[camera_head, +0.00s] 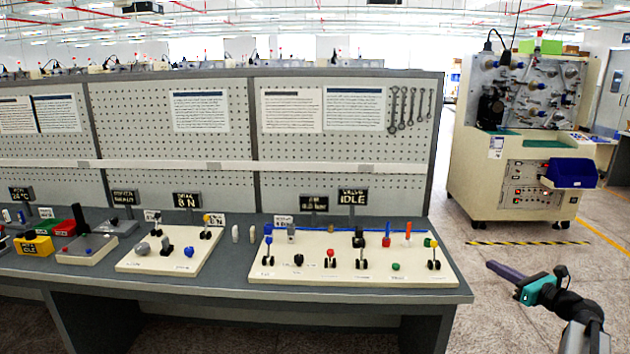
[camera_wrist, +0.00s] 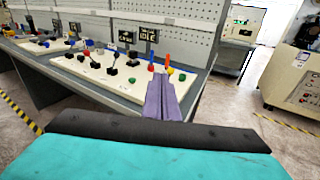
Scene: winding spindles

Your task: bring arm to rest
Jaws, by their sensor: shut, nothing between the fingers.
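My gripper (camera_head: 500,270) is at the lower right in the head view, off the right end of the workbench (camera_head: 230,285) and over bare floor. Its purple fingers are together with nothing between them. The closed fingers also show in the wrist view (camera_wrist: 165,98), pointing toward the bench's right end. In that picture they overlap the front edge of the white control board (camera_wrist: 115,72), but in the head view they are clear of the bench.
A large winding machine (camera_head: 515,150) with a blue bin (camera_head: 572,173) stands at the back right. Yellow-black tape (camera_head: 525,243) marks the floor before it. The white control board (camera_head: 350,262) carries several levers and knobs. Open floor lies between bench and machine.

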